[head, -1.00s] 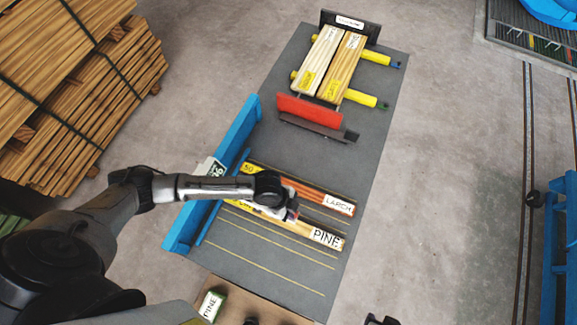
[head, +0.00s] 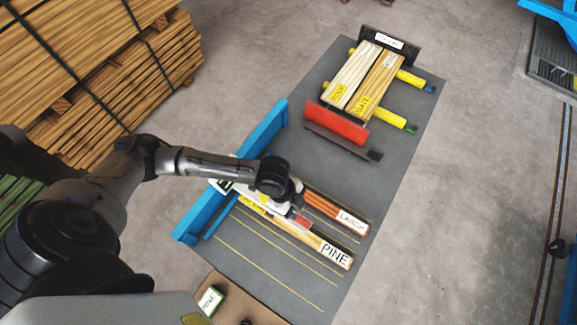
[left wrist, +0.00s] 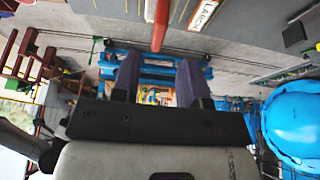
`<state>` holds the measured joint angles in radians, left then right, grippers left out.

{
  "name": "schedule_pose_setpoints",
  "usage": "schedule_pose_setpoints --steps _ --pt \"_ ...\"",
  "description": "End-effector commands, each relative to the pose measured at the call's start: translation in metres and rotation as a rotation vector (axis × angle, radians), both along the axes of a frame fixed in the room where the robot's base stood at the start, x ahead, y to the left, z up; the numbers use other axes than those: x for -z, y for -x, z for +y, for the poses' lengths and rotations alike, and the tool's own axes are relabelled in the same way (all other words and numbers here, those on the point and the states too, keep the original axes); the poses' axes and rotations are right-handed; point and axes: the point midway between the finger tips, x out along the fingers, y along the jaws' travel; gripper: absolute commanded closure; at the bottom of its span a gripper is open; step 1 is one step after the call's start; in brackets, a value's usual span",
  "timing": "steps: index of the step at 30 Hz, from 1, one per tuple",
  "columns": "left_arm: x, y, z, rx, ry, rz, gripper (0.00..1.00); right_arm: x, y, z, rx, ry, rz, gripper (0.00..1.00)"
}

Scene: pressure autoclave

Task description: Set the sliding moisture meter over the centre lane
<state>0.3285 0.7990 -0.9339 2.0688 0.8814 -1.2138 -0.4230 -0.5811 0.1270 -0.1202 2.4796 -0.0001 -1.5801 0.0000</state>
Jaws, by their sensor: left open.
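The moisture meter appears to be the white piece (head: 222,186) at the blue fence, reaching under my left arm; most of it is hidden. A red part (head: 303,219) shows beside my left gripper (head: 296,209). In the left wrist view my left gripper (left wrist: 160,75) is open, and a red bar (left wrist: 160,24) lies ahead between its fingertips; contact cannot be told. The pine board (head: 318,241) lies on the lined mat, with the larch board (head: 336,212) beside it, on the upper side. My right gripper is not seen.
The blue fence (head: 270,128) edges the grey mat (head: 300,160) on the left. Beyond, a red plate (head: 337,124) stands before two boards on yellow bars (head: 411,79). Stacked timber (head: 90,60) fills the upper left. Lower lanes look empty.

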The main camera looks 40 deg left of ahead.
Motion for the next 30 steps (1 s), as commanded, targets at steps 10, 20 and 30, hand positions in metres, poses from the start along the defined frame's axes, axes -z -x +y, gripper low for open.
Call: schedule_pose_setpoints --steps 10,20,30 --pt "-0.043 0.003 0.018 0.001 0.0 0.0 0.6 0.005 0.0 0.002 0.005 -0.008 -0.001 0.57" --pt "-0.052 0.004 0.021 0.0 0.0 0.001 0.6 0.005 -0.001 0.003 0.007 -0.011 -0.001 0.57" --pt "-0.052 0.004 0.021 0.0 0.0 0.001 0.6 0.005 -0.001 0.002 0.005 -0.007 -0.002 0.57"
